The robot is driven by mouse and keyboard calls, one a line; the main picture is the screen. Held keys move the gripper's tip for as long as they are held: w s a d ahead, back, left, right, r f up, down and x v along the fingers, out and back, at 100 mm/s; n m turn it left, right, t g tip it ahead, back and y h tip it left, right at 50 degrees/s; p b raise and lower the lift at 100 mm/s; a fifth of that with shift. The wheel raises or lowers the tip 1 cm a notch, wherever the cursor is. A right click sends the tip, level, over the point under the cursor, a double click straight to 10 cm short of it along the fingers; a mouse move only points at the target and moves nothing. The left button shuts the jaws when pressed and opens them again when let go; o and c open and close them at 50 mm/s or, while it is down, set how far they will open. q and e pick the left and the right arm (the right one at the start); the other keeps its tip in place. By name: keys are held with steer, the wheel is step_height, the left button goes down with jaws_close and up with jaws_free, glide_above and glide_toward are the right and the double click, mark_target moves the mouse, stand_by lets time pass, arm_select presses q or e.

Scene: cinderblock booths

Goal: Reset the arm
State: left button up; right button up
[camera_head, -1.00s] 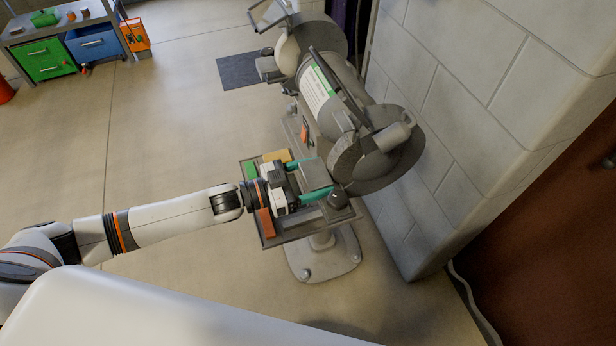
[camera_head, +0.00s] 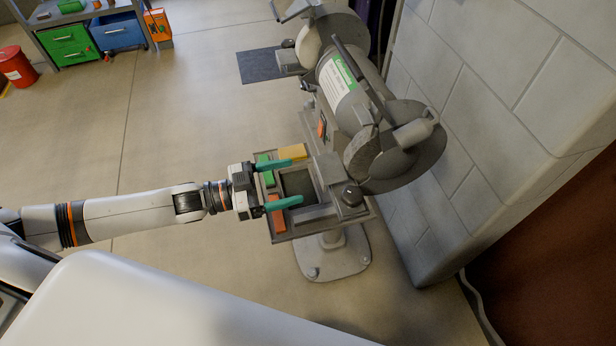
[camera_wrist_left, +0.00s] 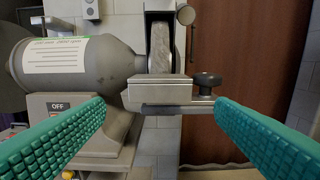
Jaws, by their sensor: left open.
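My left arm comes in from the left in the head view. Its gripper (camera_head: 286,182) is open and empty, with teal fingers spread above the near side of a grey tray (camera_head: 285,237). The tray belongs to a bench grinder (camera_head: 345,85) on a pedestal. In the left wrist view the two teal fingers stand wide apart at the sides, with the grinder's tool rest (camera_wrist_left: 165,93) beyond them and nothing between them. The tool rest also shows in the head view (camera_head: 328,168). My right gripper is in neither view.
The tray holds a yellow block (camera_head: 292,152), a green block (camera_head: 265,170) and an orange-red block (camera_head: 278,215). A cinderblock wall (camera_head: 490,80) stands right of the grinder. A dark mat (camera_head: 262,66) lies behind. Open floor (camera_head: 170,120) lies to the left.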

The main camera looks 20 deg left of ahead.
arm_select(q)
steer(key=shift+v, duration=0.95)
steer(key=w+a+f+n+t+y, duration=0.15)
steer(key=a+f+y, duration=0.25)
steer(key=f, duration=0.5)
steer(key=w+a+f+n+t+y, duration=0.1)
steer(key=w+a+f+n+y, duration=0.25)
steer(key=f, duration=0.55)
steer(key=s+a+f+n+g+y, duration=0.1)
steer(key=s+a+f+y, duration=0.2)
steer(key=f, duration=0.5)
steer(key=s+a+f+n+g+y, duration=0.1)
steer(key=s+f+g+y, duration=0.15)
steer(key=s+f, duration=0.45)
steer(key=s+d+f+g, duration=0.2)
steer(key=s+f, duration=0.3)
steer(key=s, duration=0.4)
steer(key=s+d+f+n+g+y, duration=0.1)
steer(key=s+d+f+g, duration=0.2)
steer(key=s+f, duration=0.3)
steer(key=s+d+f+g+y, duration=0.1)
steer(key=s+d+f+g, duration=0.2)
steer(key=s, duration=1)
step_height(320, 180, down, 3)
steer(key=shift+s+f+n, duration=0.15)
steer(key=shift+f+n, duration=0.05)
steer(key=shift+n, duration=0.2)
